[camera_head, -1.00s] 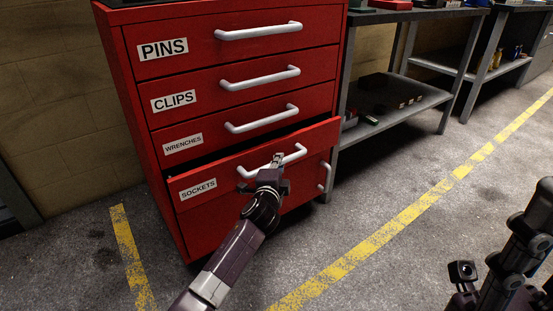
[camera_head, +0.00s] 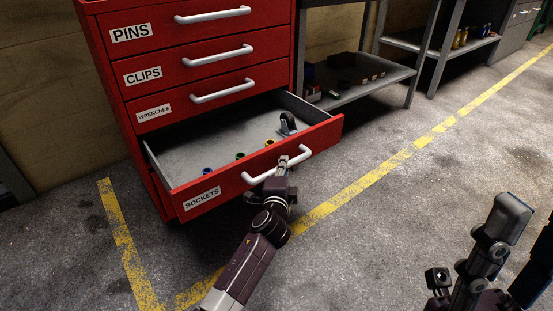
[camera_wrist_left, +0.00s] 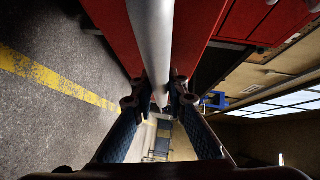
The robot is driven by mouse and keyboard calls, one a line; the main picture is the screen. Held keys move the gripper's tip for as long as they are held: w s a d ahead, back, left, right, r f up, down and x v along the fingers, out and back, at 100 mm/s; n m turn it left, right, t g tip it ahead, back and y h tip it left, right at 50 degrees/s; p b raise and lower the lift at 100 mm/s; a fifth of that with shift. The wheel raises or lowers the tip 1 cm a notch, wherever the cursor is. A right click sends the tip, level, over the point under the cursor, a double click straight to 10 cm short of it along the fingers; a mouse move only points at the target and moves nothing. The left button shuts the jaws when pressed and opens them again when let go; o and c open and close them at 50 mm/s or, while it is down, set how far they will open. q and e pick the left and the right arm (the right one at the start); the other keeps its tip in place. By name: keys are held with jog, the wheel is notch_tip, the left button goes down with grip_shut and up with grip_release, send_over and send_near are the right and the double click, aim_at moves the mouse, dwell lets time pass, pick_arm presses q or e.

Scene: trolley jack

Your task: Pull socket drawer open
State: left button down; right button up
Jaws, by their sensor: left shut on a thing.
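The socket drawer (camera_head: 215,192), labelled SOCKETS, is the lowest labelled drawer of the red cabinet and stands well out, its grey inside showing. My left gripper (camera_head: 283,163) is shut on its white bar handle (camera_head: 258,179), near the middle. In the left wrist view the handle (camera_wrist_left: 152,40) runs between the two fingers (camera_wrist_left: 160,100), with the red drawer front beside it. Small blue, green and yellow-ringed sockets (camera_head: 240,156) and a dark upright object (camera_head: 288,123) are in the drawer. My right arm shows at the lower right; its finger opening cannot be made out.
The PINS, CLIPS and WRENCHES drawers (camera_head: 190,62) above are closed. A grey shelf bench (camera_head: 370,85) with small items stands right of the cabinet. Concrete floor (camera_head: 370,230) with yellow lines is clear in front of the drawer.

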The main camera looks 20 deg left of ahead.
pick_arm(q)
jog(key=shift+s+d, duration=1.15)
jog(key=shift+d, duration=0.3)
jog(key=shift+f, duration=0.1)
jog(key=c, duration=1.9)
grip_release()
jog(key=s, duration=0.4)
jog(key=s+d+r, duration=0.1)
jog(key=s, duration=0.6)
jog(key=shift+s+d+r, duration=0.15)
jog(key=shift+s+r, duration=0.25)
